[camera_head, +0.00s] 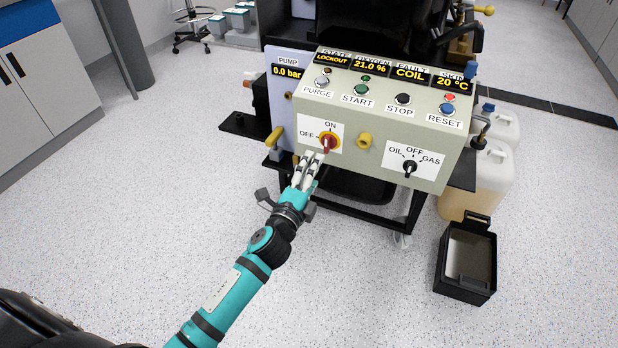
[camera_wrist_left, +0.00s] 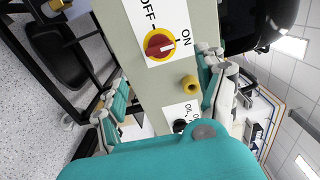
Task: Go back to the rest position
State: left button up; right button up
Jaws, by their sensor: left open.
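My left gripper (camera_head: 309,163) is in front of the control panel (camera_head: 360,170), close below the red rotary switch (camera_head: 329,141) on its yellow base. In the left wrist view the fingers of the left gripper (camera_wrist_left: 162,80) are spread apart with nothing between them. The red switch (camera_wrist_left: 159,45) lies ahead of them there, its white mark on the side of the ON label. Whether a fingertip touches the panel I cannot tell. My right gripper is not in view.
The panel has PURGE, START, STOP and RESET buttons and a black OIL/OFF/GAS selector (camera_head: 409,166). A yellow knob (camera_head: 365,140) sits between the switches. Right of the burner stand are jugs (camera_head: 478,178) and an open black bin (camera_head: 467,262). The floor left of the stand is clear.

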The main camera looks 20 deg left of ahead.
pick_arm(q)
jog(key=shift+s, duration=0.95)
